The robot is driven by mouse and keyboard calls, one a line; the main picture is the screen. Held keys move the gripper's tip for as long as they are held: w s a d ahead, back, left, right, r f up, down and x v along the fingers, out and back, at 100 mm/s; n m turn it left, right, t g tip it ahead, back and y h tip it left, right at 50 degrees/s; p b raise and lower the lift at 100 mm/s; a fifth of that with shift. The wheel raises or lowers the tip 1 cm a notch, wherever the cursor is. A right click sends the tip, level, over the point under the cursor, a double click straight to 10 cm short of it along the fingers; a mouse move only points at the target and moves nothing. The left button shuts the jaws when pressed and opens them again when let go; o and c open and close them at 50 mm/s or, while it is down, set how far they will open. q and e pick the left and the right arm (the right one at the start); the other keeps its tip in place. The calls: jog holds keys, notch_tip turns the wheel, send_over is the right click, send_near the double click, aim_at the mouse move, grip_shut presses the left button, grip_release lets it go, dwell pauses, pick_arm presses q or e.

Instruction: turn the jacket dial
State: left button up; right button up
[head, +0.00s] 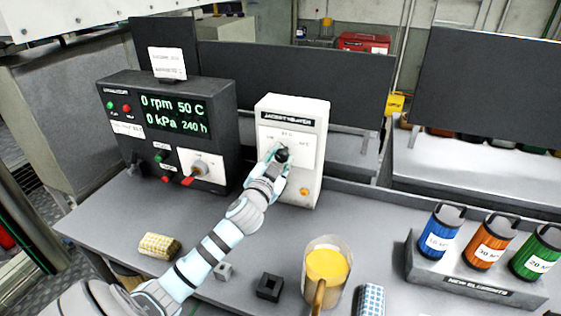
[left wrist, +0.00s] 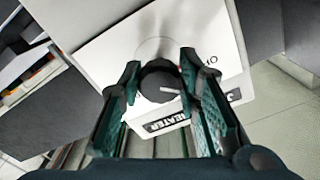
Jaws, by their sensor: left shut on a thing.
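The jacket heater box (head: 306,125) is a white upright unit with a black label strip near its top. Its black round dial (head: 283,155) sits on the white front plate. My left gripper (head: 279,156) is at the front of the box with its fingers around the dial. Part of the dial scale is hidden by the fingers. My right gripper is not in view.
A black control unit (head: 222,117) with a green readout stands left of the box. An amber lamp (head: 304,192) is low on the box.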

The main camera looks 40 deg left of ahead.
pick_arm(q)
jog(key=shift+f+n, duration=0.1)
jog(key=shift+n, duration=0.8)
jog(key=o, duration=1.1)
jog(key=shift+o, duration=0.2)
jog(key=v, duration=1.2)
